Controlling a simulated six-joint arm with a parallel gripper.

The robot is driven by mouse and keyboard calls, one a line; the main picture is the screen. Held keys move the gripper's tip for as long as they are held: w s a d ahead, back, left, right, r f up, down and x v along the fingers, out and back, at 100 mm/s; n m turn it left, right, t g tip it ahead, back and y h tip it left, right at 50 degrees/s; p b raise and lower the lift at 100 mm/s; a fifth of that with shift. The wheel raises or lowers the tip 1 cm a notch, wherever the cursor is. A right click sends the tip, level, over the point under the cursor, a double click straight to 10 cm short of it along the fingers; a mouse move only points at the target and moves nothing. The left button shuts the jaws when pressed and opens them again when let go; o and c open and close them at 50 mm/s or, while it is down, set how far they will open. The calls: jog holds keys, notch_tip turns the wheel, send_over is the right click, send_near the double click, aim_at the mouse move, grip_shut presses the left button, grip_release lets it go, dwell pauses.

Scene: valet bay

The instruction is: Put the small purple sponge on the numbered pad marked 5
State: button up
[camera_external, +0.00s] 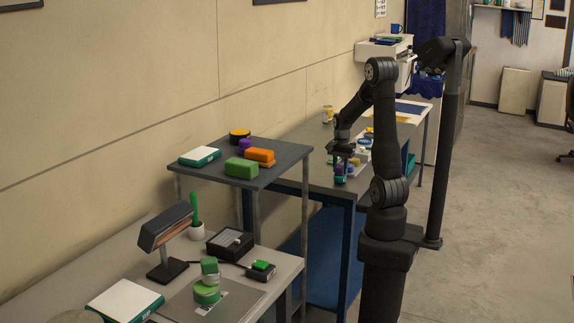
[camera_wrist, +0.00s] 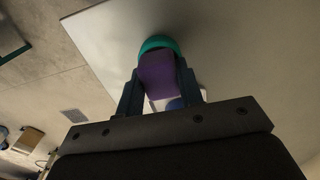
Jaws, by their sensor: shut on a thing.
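The small purple sponge (camera_wrist: 157,75) is between the two fingers of my gripper (camera_wrist: 160,92) in the wrist view. The gripper is shut on it. A teal rounded thing (camera_wrist: 158,43) shows just beyond the sponge; I cannot tell whether they touch. In the external view my gripper (camera_external: 341,168) is low at the near side of the long grey table, with a bit of purple (camera_external: 339,169) at its fingers. Small coloured things and pale pads (camera_external: 362,158) lie close by, partly hidden by my arm. No number 5 is readable.
A raised grey shelf (camera_external: 215,170) to the left holds a green block (camera_external: 241,168), an orange block (camera_external: 260,155), another purple thing (camera_external: 245,143) and a white-and-green box (camera_external: 199,156). A lamp (camera_external: 165,232) stands on the nearer bench.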

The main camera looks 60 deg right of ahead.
aim_at(341, 166)
jog(key=shift+f, duration=0.1)
jog(key=o, duration=0.9)
jog(key=shift+o, duration=0.2)
notch_tip(341, 166, up, 12)
notch_tip(341, 166, down, 12)
jog(key=shift+f, duration=0.15)
notch_tip(341, 166, up, 3)
jog(key=shift+f, duration=0.1)
jog(key=shift+r, duration=0.55)
